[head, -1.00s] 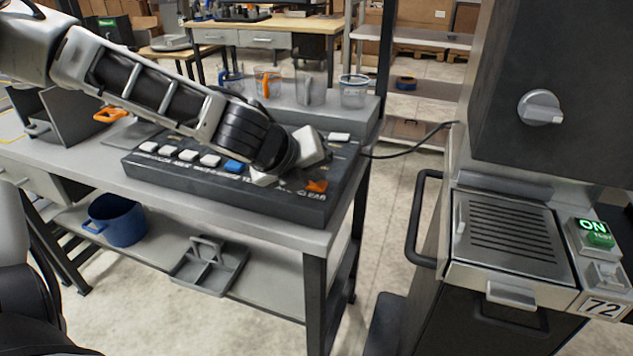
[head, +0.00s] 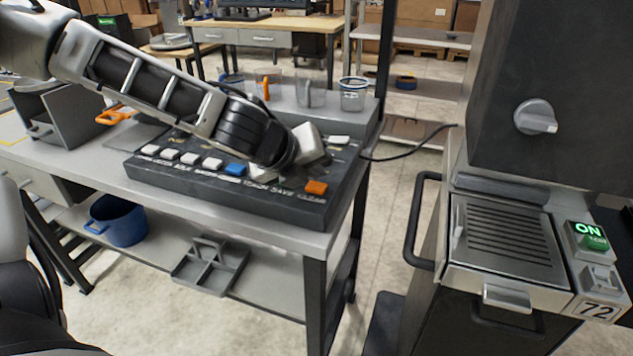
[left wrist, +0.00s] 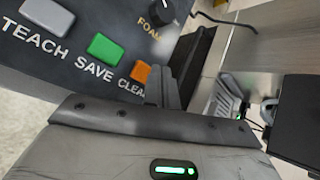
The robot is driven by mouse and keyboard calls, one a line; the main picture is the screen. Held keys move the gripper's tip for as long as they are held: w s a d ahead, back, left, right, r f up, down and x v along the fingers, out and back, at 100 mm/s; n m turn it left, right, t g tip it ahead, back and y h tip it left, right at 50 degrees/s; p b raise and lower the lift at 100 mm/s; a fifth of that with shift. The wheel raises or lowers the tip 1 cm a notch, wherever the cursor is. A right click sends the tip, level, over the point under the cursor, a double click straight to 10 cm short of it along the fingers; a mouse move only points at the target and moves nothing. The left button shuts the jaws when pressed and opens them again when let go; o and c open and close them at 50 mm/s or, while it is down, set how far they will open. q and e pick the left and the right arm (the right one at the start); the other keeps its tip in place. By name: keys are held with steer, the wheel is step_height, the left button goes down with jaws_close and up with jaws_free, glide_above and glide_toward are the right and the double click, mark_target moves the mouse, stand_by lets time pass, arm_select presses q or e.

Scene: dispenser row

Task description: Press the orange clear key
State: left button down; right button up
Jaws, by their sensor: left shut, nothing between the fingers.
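My left gripper (head: 296,178) is shut and empty, tilted down over the right end of the panel. Its fingers (left wrist: 170,88) appear just beside the key; I see no clear contact. The green save key (left wrist: 104,47) is hidden by my gripper in the head view. My right gripper is not in view.
Grey teach key (left wrist: 47,16) and the foam knob (left wrist: 160,12) are near the fingers. A blue key (head: 235,169) and several white keys lie left. Clear jugs (head: 353,94) stand behind the panel. A machine with a black handle (head: 423,220) stands right, across open floor.

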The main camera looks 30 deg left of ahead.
mark_target(313, 195)
arm_select(q)
steer(key=shift+r, duration=0.15)
step_height(313, 195, up, 5)
steer(key=p, duration=0.5)
stand_by(0.4)
